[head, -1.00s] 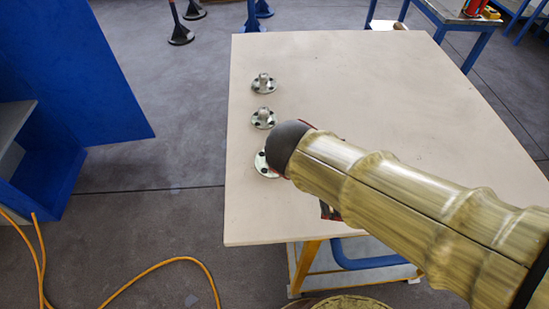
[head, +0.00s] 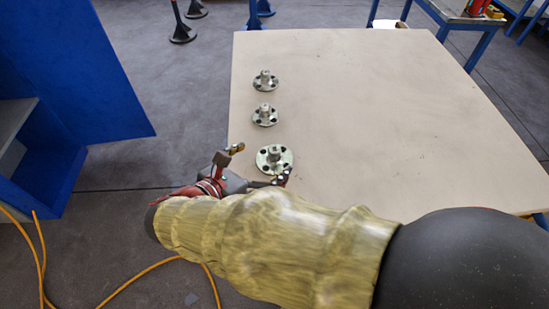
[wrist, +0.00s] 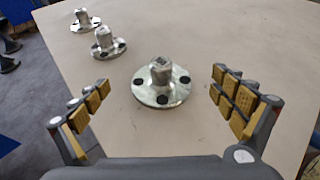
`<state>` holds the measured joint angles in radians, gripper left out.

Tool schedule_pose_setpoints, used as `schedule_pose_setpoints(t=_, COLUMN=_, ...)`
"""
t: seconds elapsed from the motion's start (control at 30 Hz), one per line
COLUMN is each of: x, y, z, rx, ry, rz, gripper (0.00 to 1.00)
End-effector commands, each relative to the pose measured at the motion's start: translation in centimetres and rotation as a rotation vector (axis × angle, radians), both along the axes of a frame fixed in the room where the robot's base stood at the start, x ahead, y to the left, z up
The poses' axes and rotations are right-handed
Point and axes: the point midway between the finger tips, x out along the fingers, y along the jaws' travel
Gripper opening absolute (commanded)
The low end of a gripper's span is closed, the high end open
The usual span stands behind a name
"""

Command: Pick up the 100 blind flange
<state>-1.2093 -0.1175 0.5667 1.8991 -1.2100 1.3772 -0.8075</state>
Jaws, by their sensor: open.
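Three metal flanges with upright stubs and dark bolt holes stand in a row along the left side of the table. The nearest flange (head: 274,159) looks the largest; I cannot read any size marking. My gripper (head: 258,165) is at the table's left edge beside this flange. In the wrist view the nearest flange (wrist: 161,83) lies ahead between my open fingers (wrist: 162,100), apart from both. The middle flange (head: 265,115) and the far flange (head: 265,80) stand beyond it. They also show at the upper left in the wrist view, the middle one (wrist: 108,43) closer than the far one (wrist: 86,20).
The pale tabletop (head: 390,110) is clear to the right of the flanges. A blue cabinet (head: 80,80) stands to the left, across a floor gap. An orange cable (head: 150,272) lies on the floor. A blue-framed bench (head: 455,25) stands at the back right.

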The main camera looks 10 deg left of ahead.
Motion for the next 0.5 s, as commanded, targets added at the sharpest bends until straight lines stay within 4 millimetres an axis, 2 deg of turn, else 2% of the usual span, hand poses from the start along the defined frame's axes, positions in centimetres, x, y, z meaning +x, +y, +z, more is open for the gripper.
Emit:
schedule_pose_setpoints(t=0.23, x=2.6, y=-1.6, z=-1.9, rx=0.001, ry=0.0, rz=-0.004, gripper=0.96)
schedule_pose_setpoints(t=0.5, x=4.2, y=-2.4, z=-2.2, rx=0.002, ry=0.0, rz=-0.002, gripper=0.96)
